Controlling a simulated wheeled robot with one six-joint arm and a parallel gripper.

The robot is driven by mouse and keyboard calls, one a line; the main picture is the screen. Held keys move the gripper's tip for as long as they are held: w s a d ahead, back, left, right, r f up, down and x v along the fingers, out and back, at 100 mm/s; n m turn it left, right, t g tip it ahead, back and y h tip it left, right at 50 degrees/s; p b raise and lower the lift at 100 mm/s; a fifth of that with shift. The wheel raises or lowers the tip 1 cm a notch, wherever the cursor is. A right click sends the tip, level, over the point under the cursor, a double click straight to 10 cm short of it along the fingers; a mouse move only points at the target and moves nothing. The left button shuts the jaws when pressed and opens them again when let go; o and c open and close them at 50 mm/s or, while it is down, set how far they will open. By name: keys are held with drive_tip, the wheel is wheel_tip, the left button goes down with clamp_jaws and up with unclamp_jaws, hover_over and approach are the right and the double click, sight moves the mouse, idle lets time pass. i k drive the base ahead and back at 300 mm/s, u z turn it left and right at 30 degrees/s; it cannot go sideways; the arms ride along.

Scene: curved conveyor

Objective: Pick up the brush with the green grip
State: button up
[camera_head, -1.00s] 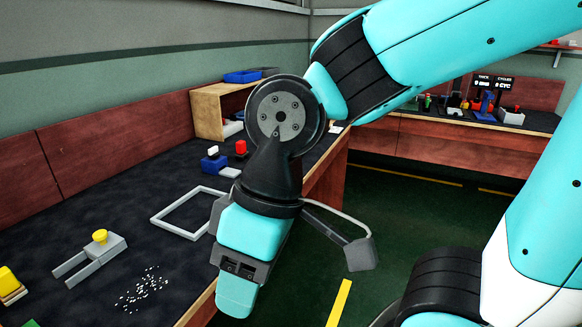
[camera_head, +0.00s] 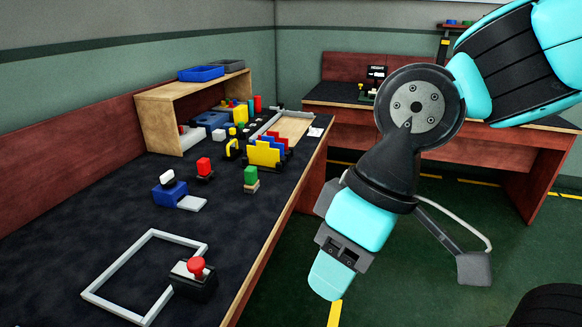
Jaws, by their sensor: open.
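The brush with the green grip (camera_head: 251,174) stands on the dark bench top, left of centre in the head view. My gripper (camera_head: 330,277) hangs to the right of the bench's front edge, over the green floor. It is well apart from the brush, nearer the camera and to its right. Its jaws are open, seen from the side, with nothing visible between them.
A wooden shelf (camera_head: 158,120) stands behind.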

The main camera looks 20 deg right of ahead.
sight(251, 186)
drive_tip(key=z, duration=0.2)
drive_tip(key=i, duration=1.25)
drive_tip(key=u, duration=0.45)
